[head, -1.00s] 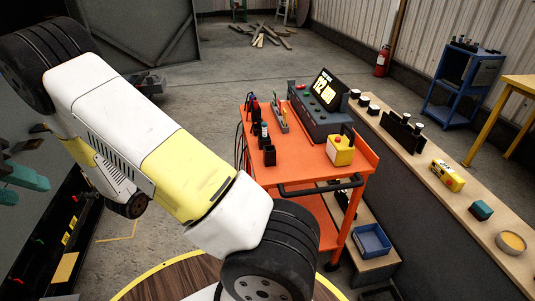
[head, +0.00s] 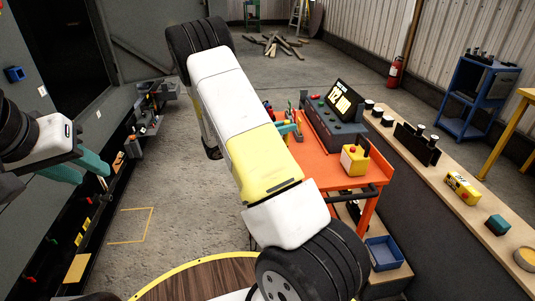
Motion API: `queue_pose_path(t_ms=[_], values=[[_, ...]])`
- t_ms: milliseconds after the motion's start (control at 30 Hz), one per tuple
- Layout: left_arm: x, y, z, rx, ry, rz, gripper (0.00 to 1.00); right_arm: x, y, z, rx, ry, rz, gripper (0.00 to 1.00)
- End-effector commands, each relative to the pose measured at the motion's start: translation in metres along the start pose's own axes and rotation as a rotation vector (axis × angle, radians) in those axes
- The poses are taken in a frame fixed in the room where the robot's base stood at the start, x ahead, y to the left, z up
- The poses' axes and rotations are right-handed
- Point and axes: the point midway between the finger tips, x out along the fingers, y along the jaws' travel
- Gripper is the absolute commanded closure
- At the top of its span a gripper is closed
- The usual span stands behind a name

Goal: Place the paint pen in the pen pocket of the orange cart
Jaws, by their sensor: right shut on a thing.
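The orange cart (head: 322,167) stands right of centre, partly behind my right arm. My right gripper (head: 291,128) shows only as teal fingertips above the cart's far left part, past the edge of my arm. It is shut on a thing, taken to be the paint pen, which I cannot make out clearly. The pen pocket cannot be seen; my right arm covers the cart's left side. My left gripper (head: 84,170) is at the far left, well away from the cart, with its teal fingers apart and nothing visible between them.
A dark console with a display (head: 336,115) and a yellow box (head: 354,160) stand on the cart. A bench (head: 408,152) with several items runs along the right. A blue bin (head: 383,253) sits low beside the cart. A wall rack (head: 90,215) is on the left.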

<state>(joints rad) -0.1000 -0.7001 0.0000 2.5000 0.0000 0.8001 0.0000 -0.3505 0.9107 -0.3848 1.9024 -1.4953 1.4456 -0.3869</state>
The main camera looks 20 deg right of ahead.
Motion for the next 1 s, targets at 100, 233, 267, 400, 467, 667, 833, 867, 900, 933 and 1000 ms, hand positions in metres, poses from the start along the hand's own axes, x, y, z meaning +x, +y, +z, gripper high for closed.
queue_pose_path(t_ms=[100, 233, 267, 400, 467, 667, 833, 867, 900, 933, 1000], values=[[0.000, 0.000, 0.000, 0.000, 0.000, 0.000, 0.64, 0.001, -0.001, -0.025, -0.008, -0.001, -0.002, 1.00], [0.000, 0.000, 0.000, 0.000, 0.000, 0.000, 0.64, 0.001, -0.001, -0.045, -0.006, -0.001, -0.001, 1.00], [0.000, 0.000, 0.000, 0.000, 0.000, 0.000, 0.64, 0.001, -0.001, -0.048, -0.005, -0.001, -0.001, 1.00], [0.000, 0.000, 0.000, 0.000, 0.000, 0.000, 0.64, 0.000, 0.000, -0.057, -0.002, -0.001, 0.000, 1.00], [0.000, 0.000, 0.000, 0.000, 0.000, 0.000, 0.64, 0.000, 0.000, -0.064, -0.004, -0.001, 0.000, 1.00], [0.000, 0.000, 0.000, 0.000, 0.000, 0.000, 0.64, 0.000, 0.000, -0.090, -0.003, 0.000, 0.000, 1.00], [0.000, 0.000, 0.000, 0.000, 0.000, 0.000, 0.64, 0.000, 0.000, -0.090, 0.000, 0.001, 0.001, 1.00], [0.000, 0.000, 0.000, 0.000, 0.000, 0.000, 0.64, 0.000, 0.000, -0.090, -0.001, 0.001, 0.001, 0.81], [0.000, 0.000, 0.000, 0.000, 0.000, 0.000, 0.64, 0.000, 0.000, -0.090, -0.001, 0.001, 0.001, 0.73], [0.000, 0.000, 0.000, 0.000, 0.000, 0.000, 0.64, 0.000, 0.000, -0.090, -0.001, 0.001, 0.001, 0.67], [0.000, 0.000, 0.000, 0.000, 0.000, 0.000, 0.64, 0.000, 0.000, -0.090, 0.000, 0.001, 0.001, 0.61]])
